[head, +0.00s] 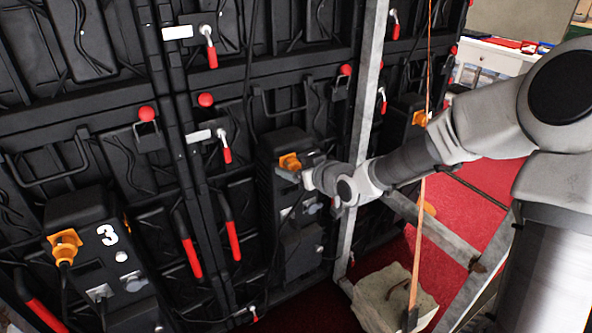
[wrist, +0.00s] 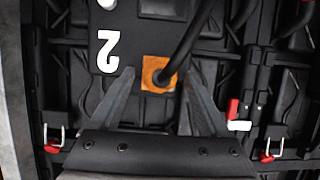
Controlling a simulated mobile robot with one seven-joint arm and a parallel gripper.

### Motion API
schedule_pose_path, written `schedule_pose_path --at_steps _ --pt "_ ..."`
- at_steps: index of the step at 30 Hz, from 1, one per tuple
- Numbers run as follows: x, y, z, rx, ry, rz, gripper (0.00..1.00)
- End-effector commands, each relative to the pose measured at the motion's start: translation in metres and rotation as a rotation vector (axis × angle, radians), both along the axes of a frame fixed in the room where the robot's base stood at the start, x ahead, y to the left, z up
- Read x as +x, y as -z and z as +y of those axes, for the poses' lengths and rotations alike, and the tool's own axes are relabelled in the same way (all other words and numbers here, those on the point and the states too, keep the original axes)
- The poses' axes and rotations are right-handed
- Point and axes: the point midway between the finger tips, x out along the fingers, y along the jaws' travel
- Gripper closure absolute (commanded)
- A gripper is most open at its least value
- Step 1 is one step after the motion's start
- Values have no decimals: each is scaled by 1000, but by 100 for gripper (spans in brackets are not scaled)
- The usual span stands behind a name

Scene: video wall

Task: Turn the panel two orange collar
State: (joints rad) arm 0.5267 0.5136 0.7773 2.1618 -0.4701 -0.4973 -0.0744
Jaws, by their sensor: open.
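The orange collar (wrist: 158,73) of panel two sits on a black box (wrist: 120,60) marked with a white 2 in the wrist view. A black cable comes out of the collar's middle. In the head view the collar (head: 289,161) shows just past my gripper (head: 293,176). In the wrist view my gripper (wrist: 158,90) is open, with one finger on each side of the collar and a gap beside each. I cannot tell how deep the fingers reach.
Panel three's box (head: 100,255) with its own orange collar (head: 65,246) is at the left. Red-handled latches (head: 225,148) and loose cables stick out around the panels. A metal upright (head: 367,80) stands beside my arm. A pale sandbag (head: 385,298) lies below on the red floor.

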Motion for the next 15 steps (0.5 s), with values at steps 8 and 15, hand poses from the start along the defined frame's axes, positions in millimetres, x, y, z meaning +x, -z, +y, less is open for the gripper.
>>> schedule_pose_path --at_steps 8,15 --pt "0 0 0 0 1 0 35" --pt "0 0 0 0 1 0 78"
